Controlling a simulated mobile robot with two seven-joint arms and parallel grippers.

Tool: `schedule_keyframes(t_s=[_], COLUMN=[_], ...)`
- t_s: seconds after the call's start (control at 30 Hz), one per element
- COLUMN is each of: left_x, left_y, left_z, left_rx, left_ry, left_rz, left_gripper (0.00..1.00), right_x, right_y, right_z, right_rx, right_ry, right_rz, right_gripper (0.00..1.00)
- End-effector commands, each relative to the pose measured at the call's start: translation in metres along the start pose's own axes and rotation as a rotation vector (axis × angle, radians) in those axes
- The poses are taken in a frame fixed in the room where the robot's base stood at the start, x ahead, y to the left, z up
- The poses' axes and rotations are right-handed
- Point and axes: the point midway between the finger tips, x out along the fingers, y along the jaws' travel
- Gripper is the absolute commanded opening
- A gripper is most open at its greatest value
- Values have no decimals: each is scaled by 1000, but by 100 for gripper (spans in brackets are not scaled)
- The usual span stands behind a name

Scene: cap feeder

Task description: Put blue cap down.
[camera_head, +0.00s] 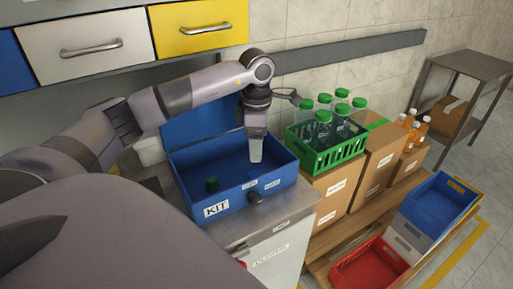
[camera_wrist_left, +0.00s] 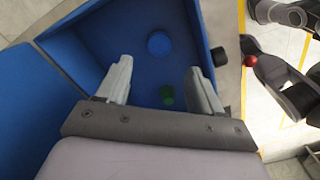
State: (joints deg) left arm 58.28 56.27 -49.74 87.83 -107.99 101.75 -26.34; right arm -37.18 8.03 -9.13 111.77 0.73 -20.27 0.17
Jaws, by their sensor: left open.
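The blue cap (camera_wrist_left: 159,43) lies on the floor of the blue KIT box (camera_head: 190,191) in the left wrist view. In the head view it is hard to make out against the blue floor. My left gripper (camera_head: 255,158) points down into the open box. In the wrist view its two fingers (camera_wrist_left: 160,68) are spread, with nothing held between them. The blue cap shows just beyond the gap between the fingertips, apart from both.
The box lid (camera_head: 195,122) stands open at the back. A dark knob (camera_head: 254,198) is on the box front. A green crate (camera_head: 348,155) of green-capped bottles stands to the right on cartons. Drawers (camera_head: 90,45) are above. Red (camera_head: 372,268) and blue (camera_head: 435,208) bins sit lower right.

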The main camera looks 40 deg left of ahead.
Motion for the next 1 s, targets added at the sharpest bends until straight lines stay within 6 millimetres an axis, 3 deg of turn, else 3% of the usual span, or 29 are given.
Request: schedule_keyframes(t_s=[0.03,0.3,1.0], left_x=[-11,-28,-28], left_y=[0,0,0], left_z=[0,0,0], left_rx=[0,0,0], left_ry=[-1,0,1], left_rz=[2,-1,-1], left_gripper=[66,66,66], right_x=[-3,0,0], right_y=[0,0,0], right_z=[-4,0,0], right_rx=[0,0,0], right_ry=[0,0,-1], right_rz=[0,0,0], right_gripper=[43,43,43])
